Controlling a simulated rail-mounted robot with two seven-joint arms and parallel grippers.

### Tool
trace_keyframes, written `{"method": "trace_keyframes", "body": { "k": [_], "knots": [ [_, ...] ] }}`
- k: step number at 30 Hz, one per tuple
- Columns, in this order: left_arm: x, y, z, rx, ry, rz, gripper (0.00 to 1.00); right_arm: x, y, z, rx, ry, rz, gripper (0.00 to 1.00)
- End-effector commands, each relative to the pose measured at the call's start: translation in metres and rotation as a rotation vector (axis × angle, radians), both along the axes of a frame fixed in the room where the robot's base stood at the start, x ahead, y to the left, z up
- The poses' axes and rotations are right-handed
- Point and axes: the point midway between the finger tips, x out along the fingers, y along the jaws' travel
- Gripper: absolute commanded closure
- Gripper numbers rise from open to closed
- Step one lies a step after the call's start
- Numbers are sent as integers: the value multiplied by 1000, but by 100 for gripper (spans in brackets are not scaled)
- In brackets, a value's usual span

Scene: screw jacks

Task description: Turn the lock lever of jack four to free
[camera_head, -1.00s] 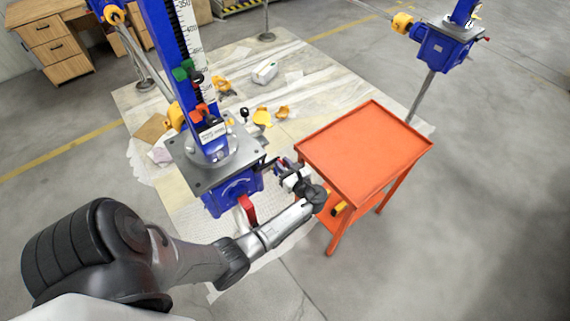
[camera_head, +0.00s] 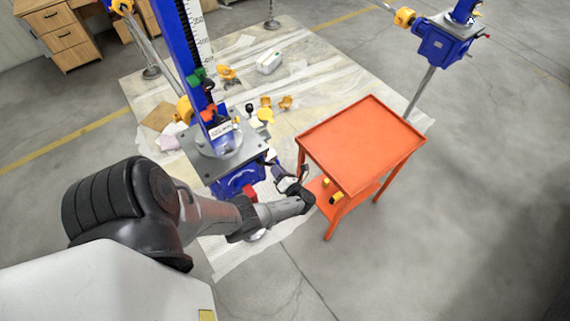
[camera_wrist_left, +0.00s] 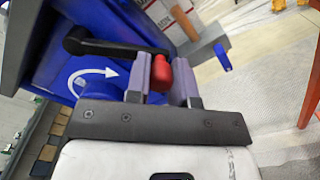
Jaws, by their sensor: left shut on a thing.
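The near jack has a blue housing (camera_head: 237,183) under a grey plate (camera_head: 228,158); its number is not readable. My left gripper (camera_wrist_left: 163,62) is at the right side of this housing, its two grey fingers shut on a red rounded grip (camera_wrist_left: 160,74). A black lever (camera_wrist_left: 100,44) runs across the blue face (camera_wrist_left: 55,55) just behind the fingers; I cannot tell whether the red grip belongs to it. A white curved arrow (camera_wrist_left: 93,75) marks the face. In the head view my left arm partly covers a red part (camera_head: 250,192) below the housing. My right gripper is not in view.
An orange cart (camera_head: 362,146) stands close to the right of my left wrist, with small yellow items on its lower shelf. Another blue jack (camera_head: 445,42) is at the back right. Yellow parts (camera_head: 265,115) lie on the floor sheet behind. Open floor is at the right.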

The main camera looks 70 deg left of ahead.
Motion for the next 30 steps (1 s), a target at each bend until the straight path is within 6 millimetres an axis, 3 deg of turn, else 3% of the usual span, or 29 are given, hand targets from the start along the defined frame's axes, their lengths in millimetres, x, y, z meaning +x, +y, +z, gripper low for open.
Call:
{"method": "trace_keyframes", "body": {
  "k": [15, 30],
  "knots": [
    [-35, -8, -14, -123, 442, 6, 100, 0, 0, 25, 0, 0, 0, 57],
    [-53, -14, -18, -184, 657, 7, 100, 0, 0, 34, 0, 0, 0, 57]
  ]
}}
